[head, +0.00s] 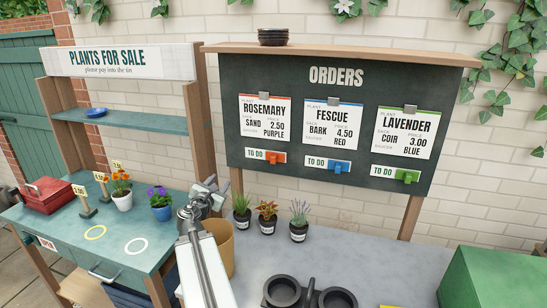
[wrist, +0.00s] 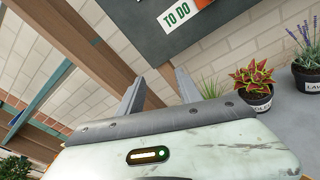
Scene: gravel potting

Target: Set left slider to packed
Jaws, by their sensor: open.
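The order board (head: 340,88) hangs above the bench with three sliders under three cards. The left slider (head: 279,157) is orange and sits at the right end of its strip, under the Rosemary card (head: 265,118); the white label beside it reads TO DO. The wrist view shows this label (wrist: 178,14) at the top, with a bit of the orange slider (wrist: 203,3) cut off by the edge. My gripper (head: 211,187) is open and empty, below and left of the board, apart from the slider. Its two fingers (wrist: 160,90) show spread in the wrist view.
The blue slider (head: 334,166) and green slider (head: 406,176) also show TO DO. Three small potted plants (head: 267,218) stand on the grey bench below the board. A tan pot (head: 221,243) is beside my arm. The left wooden post (head: 236,182) is close to my gripper.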

